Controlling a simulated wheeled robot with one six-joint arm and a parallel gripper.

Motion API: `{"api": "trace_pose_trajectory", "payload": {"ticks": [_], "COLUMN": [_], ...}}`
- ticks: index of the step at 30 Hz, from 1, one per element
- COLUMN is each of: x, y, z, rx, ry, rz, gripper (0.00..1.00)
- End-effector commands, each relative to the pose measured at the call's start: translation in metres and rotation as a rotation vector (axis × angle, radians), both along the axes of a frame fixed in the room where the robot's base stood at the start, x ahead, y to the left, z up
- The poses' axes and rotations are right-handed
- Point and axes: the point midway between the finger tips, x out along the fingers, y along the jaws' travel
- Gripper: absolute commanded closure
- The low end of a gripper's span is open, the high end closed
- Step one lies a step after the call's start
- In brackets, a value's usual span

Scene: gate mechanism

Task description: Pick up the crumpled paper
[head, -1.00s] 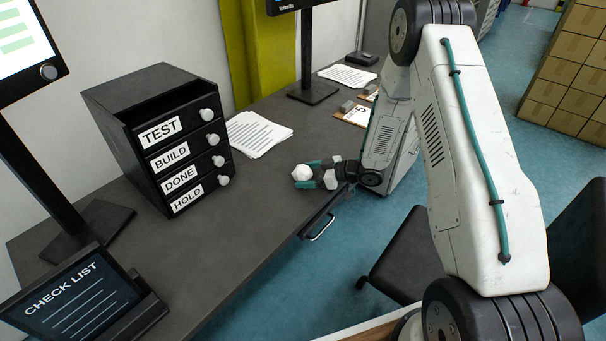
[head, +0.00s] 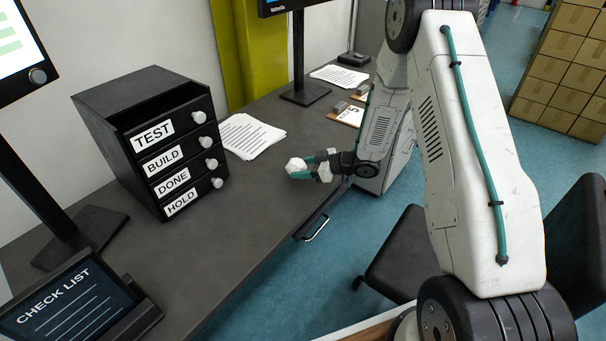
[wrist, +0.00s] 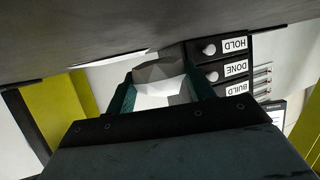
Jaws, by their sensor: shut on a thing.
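The crumpled paper (head: 295,164) is a small white faceted ball above the dark desk, to the right of the paper stack. My gripper (head: 304,170) has its teal fingers on either side of it and is shut on it. In the wrist view the paper (wrist: 160,82) sits between the two teal fingertips of my gripper (wrist: 160,90), partly hidden by the gripper body. I cannot tell exactly how high it is above the desk.
A black drawer unit (head: 150,125) labelled TEST, BUILD, DONE and HOLD stands on the desk (head: 225,245). A paper stack (head: 250,135) lies behind it. A checklist display (head: 70,305) is at front left. A black chair (head: 400,262) stands right of the desk. The front desk surface is clear.

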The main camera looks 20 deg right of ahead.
Motion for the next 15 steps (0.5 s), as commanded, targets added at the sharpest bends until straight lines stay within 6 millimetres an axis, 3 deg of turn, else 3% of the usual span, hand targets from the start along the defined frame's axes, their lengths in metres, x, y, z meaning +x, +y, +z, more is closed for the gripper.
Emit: {"api": "trace_pose_trajectory", "payload": {"ticks": [15], "x": [-0.002], "y": [-0.116], "z": [0.013], "rx": [-0.001], "ry": [-0.001], "rz": [-0.004], "gripper": [0.68]}}
